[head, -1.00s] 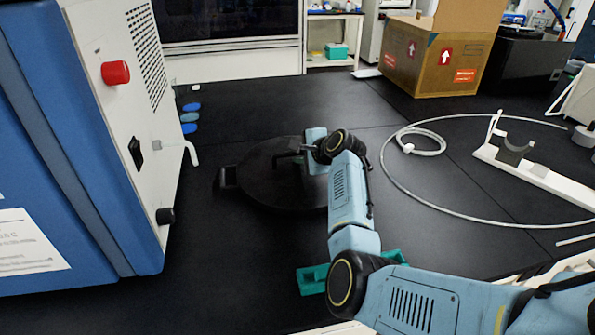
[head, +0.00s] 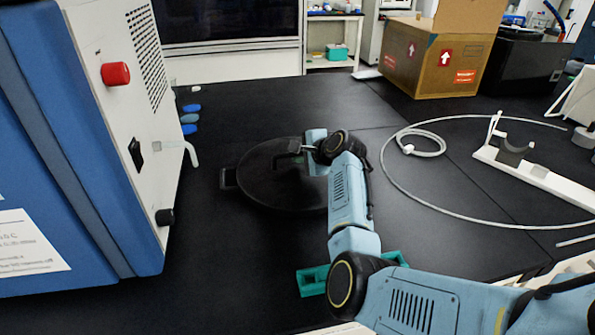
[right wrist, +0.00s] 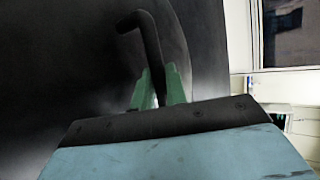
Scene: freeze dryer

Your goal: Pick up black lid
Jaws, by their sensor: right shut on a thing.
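The black lid (head: 265,185) is a round dark disc on the black bench, to the right of the blue and white machine. A small block sticks out at its left edge. My right gripper (head: 298,148) is over the lid's far right part. In the right wrist view the green fingers (right wrist: 160,88) are shut on the lid's bent black handle (right wrist: 148,38), and the dark lid surface (right wrist: 80,60) fills the left side. Whether the lid touches the bench is hard to tell, dark on dark. My left gripper is not in view.
The blue and white machine (head: 120,150) with a red knob stands close on the left. Blue caps (head: 190,118) lie beside it. A white tube (head: 440,215) loops on the right near a white stand (head: 535,175). A cardboard box (head: 435,60) is at the back. A teal piece (head: 313,280) lies in front.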

